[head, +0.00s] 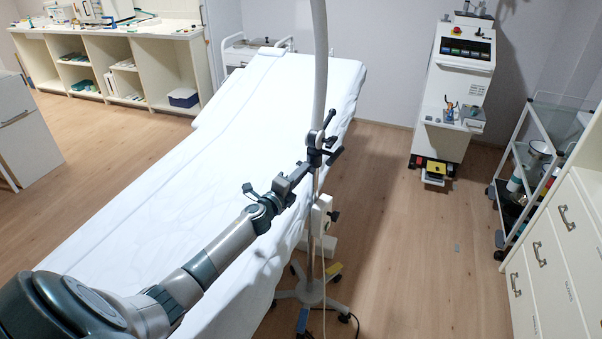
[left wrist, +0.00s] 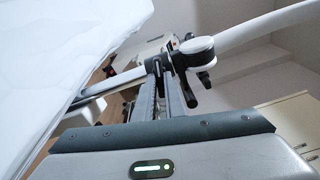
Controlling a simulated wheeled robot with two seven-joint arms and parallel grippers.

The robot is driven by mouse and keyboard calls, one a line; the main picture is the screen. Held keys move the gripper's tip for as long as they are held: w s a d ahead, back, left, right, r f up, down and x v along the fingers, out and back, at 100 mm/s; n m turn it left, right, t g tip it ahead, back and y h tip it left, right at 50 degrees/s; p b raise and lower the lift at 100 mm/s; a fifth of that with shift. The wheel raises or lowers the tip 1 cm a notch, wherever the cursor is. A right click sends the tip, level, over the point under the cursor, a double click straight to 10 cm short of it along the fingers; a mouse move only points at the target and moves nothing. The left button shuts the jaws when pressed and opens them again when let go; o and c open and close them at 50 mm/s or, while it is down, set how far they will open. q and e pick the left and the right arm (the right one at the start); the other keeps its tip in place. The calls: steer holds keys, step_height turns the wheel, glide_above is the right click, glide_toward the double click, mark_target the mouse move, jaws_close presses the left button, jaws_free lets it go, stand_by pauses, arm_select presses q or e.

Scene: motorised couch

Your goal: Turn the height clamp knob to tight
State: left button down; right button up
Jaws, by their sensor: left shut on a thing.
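A dark clamp (head: 315,157) sits around the upright pole of a wheeled stand, with short black handles sticking out of it. My left arm reaches across the couch from the lower left. Its gripper (head: 303,170) is at the left side of the clamp, shut on the height clamp knob, which is mostly hidden by the fingers. The knob's tightness cannot be told. My right gripper is not in view.
The stand's pole (head: 321,60) rises beside the white-sheeted couch (head: 255,110); its wheeled base (head: 313,292) is on the floor. A white machine (head: 455,90) stands at the back right. A trolley (head: 530,160) and drawers (head: 550,265) line the right. Floor between is mostly clear.

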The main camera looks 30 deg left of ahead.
arm_select(q)
steer(key=shift+r+n, duration=0.1)
steer(key=shift+n, duration=1.1)
steer(key=c, duration=1.8)
jaws_free()
steer(key=shift+a, duration=0.1)
steer(key=shift+w, duration=0.1)
steer(key=shift+s+d+b, duration=0.2)
steer(key=shift+s+b, duration=0.35)
steer(key=shift+s, duration=2.35)
steer(key=shift+s+d+b, duration=0.15)
steer(key=shift+s+b, duration=0.4)
steer(key=shift+s, duration=2.35)
steer(key=shift+s+d+b, duration=0.2)
steer(key=shift+s+b, duration=0.35)
steer(key=shift+s, duration=2.35)
